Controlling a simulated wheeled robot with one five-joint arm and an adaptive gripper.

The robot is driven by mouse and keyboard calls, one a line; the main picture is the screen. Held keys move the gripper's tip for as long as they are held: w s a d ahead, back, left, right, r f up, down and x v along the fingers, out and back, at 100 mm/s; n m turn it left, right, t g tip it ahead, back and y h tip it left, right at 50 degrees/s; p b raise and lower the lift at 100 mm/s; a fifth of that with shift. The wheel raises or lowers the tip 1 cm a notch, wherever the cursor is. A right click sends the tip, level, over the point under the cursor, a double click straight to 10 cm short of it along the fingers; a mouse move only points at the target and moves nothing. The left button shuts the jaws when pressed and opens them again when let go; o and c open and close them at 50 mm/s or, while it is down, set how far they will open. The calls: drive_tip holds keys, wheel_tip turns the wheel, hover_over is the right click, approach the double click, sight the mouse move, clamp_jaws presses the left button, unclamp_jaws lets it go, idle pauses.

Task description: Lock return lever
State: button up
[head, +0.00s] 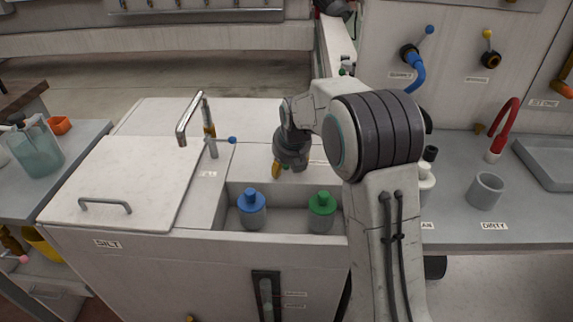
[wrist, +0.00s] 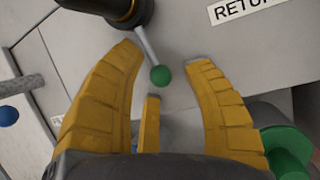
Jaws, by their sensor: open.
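The return lever (wrist: 147,47) shows in the wrist view as a thin metal rod with a green ball tip, coming out of a dark valve body with a yellow band. Part of a label reading "RETU" (wrist: 245,8) is beside it. My gripper (wrist: 164,58) is open, its yellow fingers on either side of the lever and green ball. Gaps show between the ball and the fingers. In the head view my gripper (head: 280,169) is above the back of the recess, and my arm and gripper hide most of the lever.
A blue-capped bottle (head: 251,212) and a green-capped bottle (head: 321,210) stand in the recess below my gripper. A bent metal spout (head: 188,118) and a blue-tipped lever (head: 232,140) are to the left. A grey cup (head: 486,190) is on the right counter.

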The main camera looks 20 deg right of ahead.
drive_tip(key=shift+o, duration=0.3)
clamp_jaws()
idle(0.5)
